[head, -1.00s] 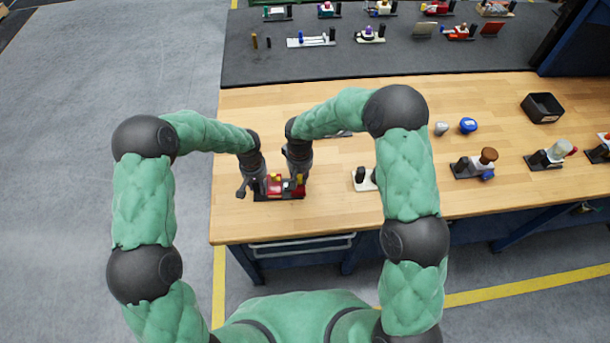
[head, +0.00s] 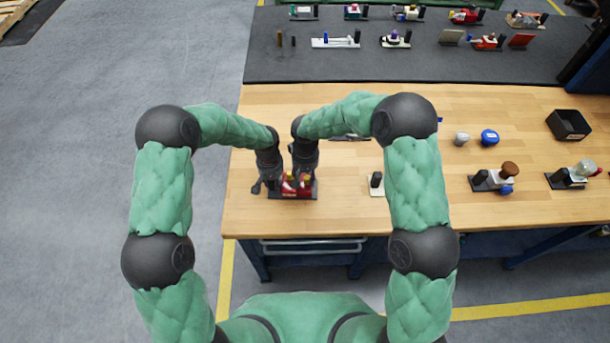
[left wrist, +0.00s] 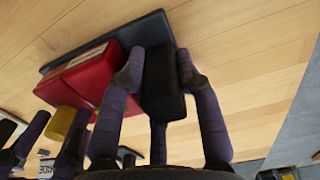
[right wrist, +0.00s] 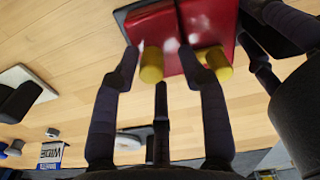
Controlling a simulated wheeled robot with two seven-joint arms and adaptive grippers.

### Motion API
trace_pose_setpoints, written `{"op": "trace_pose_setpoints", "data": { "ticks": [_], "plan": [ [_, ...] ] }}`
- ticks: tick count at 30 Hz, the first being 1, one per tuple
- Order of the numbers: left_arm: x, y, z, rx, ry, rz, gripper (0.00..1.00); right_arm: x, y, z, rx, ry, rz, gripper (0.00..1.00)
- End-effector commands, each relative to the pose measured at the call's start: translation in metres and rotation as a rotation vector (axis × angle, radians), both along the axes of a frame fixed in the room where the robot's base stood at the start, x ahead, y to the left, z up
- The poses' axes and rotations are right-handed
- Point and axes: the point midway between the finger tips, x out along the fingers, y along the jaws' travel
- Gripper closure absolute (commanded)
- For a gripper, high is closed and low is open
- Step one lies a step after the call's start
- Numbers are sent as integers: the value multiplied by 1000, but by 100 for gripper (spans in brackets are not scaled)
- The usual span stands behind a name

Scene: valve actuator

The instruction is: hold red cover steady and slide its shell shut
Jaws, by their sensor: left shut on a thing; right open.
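The red cover (head: 290,192) is two red parts side by side on a dark base plate on the wooden bench. In the right wrist view, only a thin dark seam separates the two red parts (right wrist: 158,30) (right wrist: 208,22). Two yellow knobs (right wrist: 151,66) (right wrist: 214,64) stand on the red parts, one on each. My left gripper (left wrist: 160,62) is shut on the black block (left wrist: 162,92) at one end of the plate. My right gripper (right wrist: 160,54) is open at the red parts, with one yellow knob between its fingers. Contact there is unclear.
A white plate with a black post (head: 376,182) lies right of my right gripper. Farther right are a brown-knobbed fixture (head: 497,177), a blue cap (head: 489,137) and a black bin (head: 568,124). The bench's left end is clear.

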Motion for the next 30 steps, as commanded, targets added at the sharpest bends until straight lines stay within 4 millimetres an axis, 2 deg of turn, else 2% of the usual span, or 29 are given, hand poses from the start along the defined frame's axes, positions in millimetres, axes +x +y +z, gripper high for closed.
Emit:
{"op": "trace_pose_setpoints", "data": {
  "ticks": [1,5,12,18,24,30],
  "plan": [
    [-6,-1,-6,0,13,-4,100,1,1,6,2,-5,-1,56],
    [-6,-1,-6,0,13,-4,100,1,1,26,1,-6,0,56],
    [-5,0,-6,2,12,-4,100,0,1,74,2,-6,1,56],
    [-5,0,-6,2,11,-4,100,0,1,103,2,-5,0,56],
    [-5,0,-5,2,11,-4,100,0,1,115,1,-3,2,56],
    [-4,0,-5,2,11,-3,100,0,1,116,1,-3,1,56]
  ]
}}
